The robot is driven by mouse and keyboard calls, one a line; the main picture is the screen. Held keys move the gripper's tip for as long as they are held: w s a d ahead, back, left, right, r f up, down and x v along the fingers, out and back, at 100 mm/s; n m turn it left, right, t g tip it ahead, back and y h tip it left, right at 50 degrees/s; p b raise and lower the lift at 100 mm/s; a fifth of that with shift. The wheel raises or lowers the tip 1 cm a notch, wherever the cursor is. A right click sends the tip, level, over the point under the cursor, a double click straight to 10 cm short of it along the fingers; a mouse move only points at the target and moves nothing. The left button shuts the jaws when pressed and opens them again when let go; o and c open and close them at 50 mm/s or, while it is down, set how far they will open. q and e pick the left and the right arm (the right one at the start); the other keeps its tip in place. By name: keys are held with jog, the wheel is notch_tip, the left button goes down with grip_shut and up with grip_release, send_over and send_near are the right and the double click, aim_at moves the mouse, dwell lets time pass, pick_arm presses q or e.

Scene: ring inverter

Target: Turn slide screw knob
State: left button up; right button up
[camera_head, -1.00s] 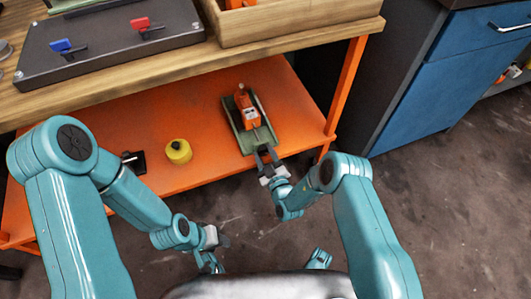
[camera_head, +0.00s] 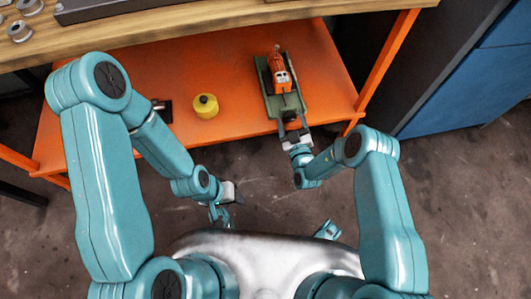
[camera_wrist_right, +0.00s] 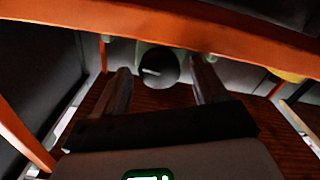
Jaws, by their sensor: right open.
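A long green slide base (camera_head: 268,100) carrying an orange device (camera_head: 280,72) lies on the orange lower shelf. In the right wrist view, a round dark knob (camera_wrist_right: 158,68) with a pale mark shows between and beyond my finger tips. My right gripper (camera_head: 297,136) is open at the near end of the slide base, one finger on each side of the knob in the wrist view. I cannot tell whether the fingers touch it.
A yellow round object (camera_head: 205,106) and a small black object (camera_head: 162,110) sit on the orange shelf (camera_head: 225,70). The wooden tabletop (camera_head: 160,32) overhangs it. An orange post (camera_head: 388,62) and a blue cabinet (camera_head: 470,92) stand to the right. Grey floor is open in front.

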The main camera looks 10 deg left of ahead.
jog(key=s+d+m+p, duration=0.2)
jog(key=s+d, duration=0.1)
jog(key=s, duration=0.5)
jog(key=s+d+m+p, duration=0.2)
jog(key=s, duration=0.5)
pick_arm(q)
jog(key=w+d+r+p+v, duration=0.1)
jog(key=d+p+v, duration=0.1)
jog(key=p+v, duration=0.7)
jog(key=shift+s+v, duration=0.25)
jog(key=shift+v, duration=1.65)
pick_arm(e)
jog(key=s+a+r+n+g+y, duration=0.5)
jog(key=s+a+r+n+g, duration=0.1)
jog(key=n, duration=0.7)
jog(key=s+a+r+n+g+y, duration=0.5)
jog(key=s+r+n+g, duration=0.3)
jog(key=n+g, duration=0.3)
jog(key=shift+s+a+r+n+y, duration=0.25)
jog(key=shift+s+a+n, duration=0.35)
jog(key=shift+a+n, duration=0.4)
pick_arm(q)
jog(key=shift+o, duration=0.3)
jog(key=shift+d, duration=0.15)
pick_arm(e)
jog(key=shift+d, duration=0.1)
